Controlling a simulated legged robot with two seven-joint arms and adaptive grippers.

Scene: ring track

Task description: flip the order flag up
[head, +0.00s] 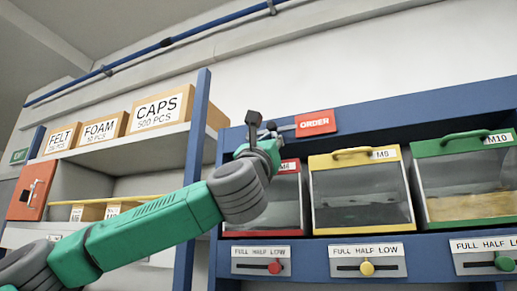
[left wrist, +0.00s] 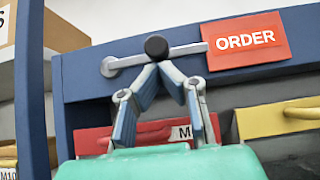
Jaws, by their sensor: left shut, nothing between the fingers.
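The order flag (head: 315,123) is a red plate with white ORDER lettering. It sticks out to the right, about level, at the top left of the blue bin rack. In the left wrist view the flag (left wrist: 247,40) sits on a grey rod (left wrist: 130,60) with a round pivot at its left end. A round black knob (left wrist: 156,46) shows in front of the rod. My left gripper (left wrist: 160,68) is shut and empty, its fingertips meeting just under the knob; I cannot tell whether they touch it. My left gripper (head: 262,130) is partly hidden in the head view. My right gripper is out of view.
Below the flag stand a red bin (head: 288,166), a yellow bin (head: 350,159) and a green bin (head: 466,145) with clear fronts. A blue post (head: 193,170) and shelves with FELT, FOAM and CAPS boxes (head: 162,107) stand to the left. The wall above the flag is clear.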

